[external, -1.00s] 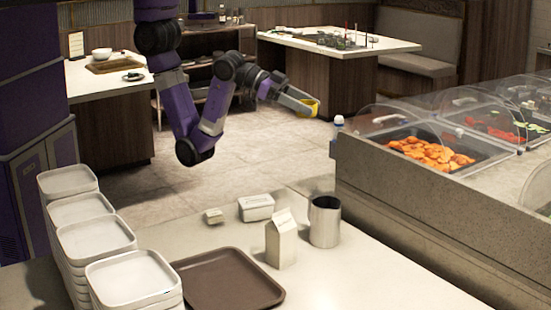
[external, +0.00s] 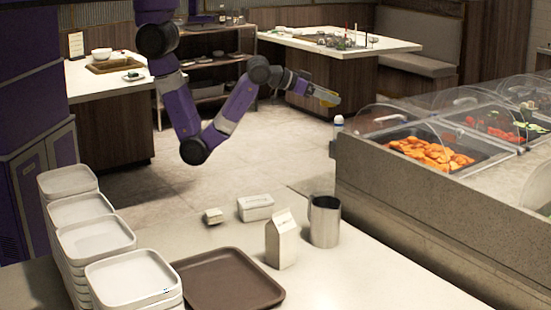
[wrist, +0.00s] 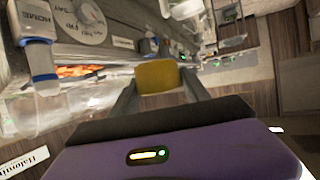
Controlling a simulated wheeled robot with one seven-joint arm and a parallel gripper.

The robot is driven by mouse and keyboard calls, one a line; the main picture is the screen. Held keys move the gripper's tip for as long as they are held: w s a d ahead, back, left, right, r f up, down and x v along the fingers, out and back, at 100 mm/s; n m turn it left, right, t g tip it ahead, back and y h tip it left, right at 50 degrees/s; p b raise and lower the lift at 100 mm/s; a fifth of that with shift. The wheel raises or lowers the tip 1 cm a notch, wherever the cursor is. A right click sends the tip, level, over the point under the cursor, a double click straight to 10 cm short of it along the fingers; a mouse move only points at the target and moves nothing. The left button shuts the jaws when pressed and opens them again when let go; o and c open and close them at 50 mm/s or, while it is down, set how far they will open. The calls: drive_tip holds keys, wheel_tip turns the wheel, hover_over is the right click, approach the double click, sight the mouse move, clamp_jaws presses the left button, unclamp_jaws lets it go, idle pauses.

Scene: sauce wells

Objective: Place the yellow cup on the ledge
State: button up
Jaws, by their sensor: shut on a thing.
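The yellow cup (external: 329,98) is held in my gripper (external: 322,94), up in the air to the left of the food counter in the external view. In the wrist view the yellow cup (wrist: 158,77) sits between the two fingers of my gripper (wrist: 158,84), which are shut on it. The ledge is probably the stone edge of the food counter (external: 375,160), but I cannot tell for sure. The cup is small in the external view, so its exact tilt is unclear.
Clear domed covers (external: 400,115) stand over trays of orange food (external: 432,153). The near table holds a carton (external: 281,240) and a metal pitcher (external: 324,222).

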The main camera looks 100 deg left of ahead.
sight(325, 187)
wheel_tip(325, 187, down, 28)
drive_tip(key=shift+f+b, duration=0.25)
drive_tip(key=shift+b, duration=0.25)
idle(0.3)
drive_tip(key=shift+f, duration=0.15)
drive_tip(key=o, duration=1.4)
drive_tip(key=shift+r, duration=0.3)
drive_tip(key=b+v, duration=0.1)
drive_tip(key=v, duration=1.1)
